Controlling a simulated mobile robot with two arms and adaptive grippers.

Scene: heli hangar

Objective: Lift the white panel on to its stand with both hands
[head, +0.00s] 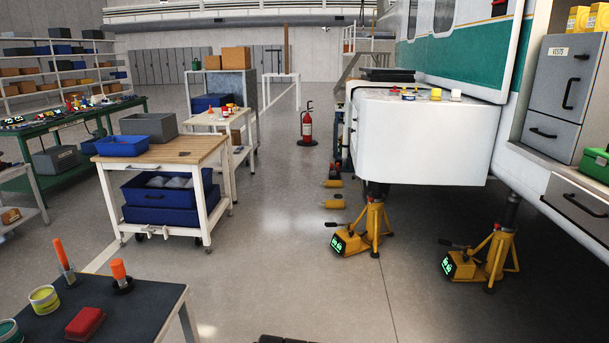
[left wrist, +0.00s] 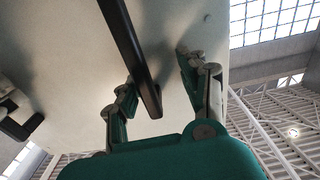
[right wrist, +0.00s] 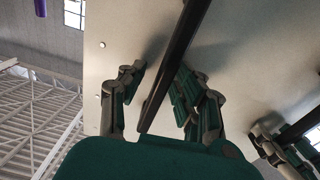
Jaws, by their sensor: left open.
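A broad off-white panel (left wrist: 75,45) fills much of the left wrist view, and a pale panel (right wrist: 115,40) also fills much of the right wrist view. A dark bar-like handle (left wrist: 133,50) runs across it in the left wrist view. My left gripper (left wrist: 157,80) is open, one finger on each side of that bar. In the right wrist view a dark handle (right wrist: 175,65) runs between the spread fingers of my right gripper (right wrist: 158,78), which looks open. Contact with the panel is unclear. Neither gripper shows in the head view, and I cannot pick out the panel's stand there.
A white vehicle corner (head: 420,135) with loose items on top stands over yellow jacks (head: 365,230). A wooden-topped cart (head: 190,150) with blue bins is at left. A dark table (head: 130,310) is front left. A fire extinguisher (head: 307,125) stands behind.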

